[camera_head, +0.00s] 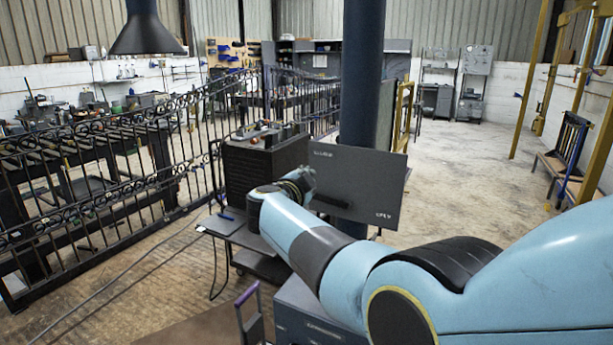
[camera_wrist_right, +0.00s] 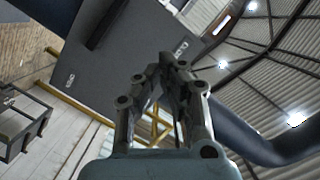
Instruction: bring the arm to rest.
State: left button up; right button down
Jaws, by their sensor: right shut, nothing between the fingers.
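My right arm reaches in from the lower right of the head view. Its gripper (camera_head: 306,180) is at the left part of a grey panel, in front of it in the picture; whether they touch cannot be told. In the right wrist view the gripper (camera_wrist_right: 167,62) has its fingertips together, with nothing held between them. The grey panel (camera_head: 372,172) bears small white lettering and a dark bar (camera_head: 331,204). The panel (camera_wrist_right: 130,55) also fills the upper left of the right wrist view. My left gripper is not in view.
A dark vented box (camera_head: 262,170) stands left of the panel on a cart (camera_head: 240,236). A blue column (camera_head: 361,75) rises behind the panel. A black scroll gate (camera_head: 90,185) spans the left. Open concrete floor (camera_head: 465,175) lies to the right.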

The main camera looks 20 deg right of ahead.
dwell(0.4)
jog(key=s+d+f+n+g+y+b, duration=0.1)
jog(key=s+d+f+n+y+b, duration=0.15)
jog(key=s+f+b, duration=1)
jog(key=s+d+f+n+y+p, duration=0.1)
jog(key=s+f+n, duration=0.5)
jog(key=f, duration=1.6)
jog(key=s+d+f+n+g+y+b, duration=0.15)
jog(key=s+f+b, duration=0.35)
jog(key=s+f, duration=0.95)
jog(key=s+a+f+n+g+y+b, duration=0.1)
jog(key=s+f+n+g+y+b, duration=0.4)
jog(key=s+f, duration=1.45)
jog(key=s+f+n+g+b, duration=0.1)
jog(key=s+f+g, duration=0.1)
jog(key=s, duration=0.6)
jog(key=s+f+n+g+b, duration=0.1)
jog(key=s+f, duration=0.3)
jog(key=s, duration=0.5)
jog(key=shift+d+n+g+h, duration=0.3)
jog(key=shift+d+n+g, duration=0.15)
jog(key=shift+n+g, duration=0.2)
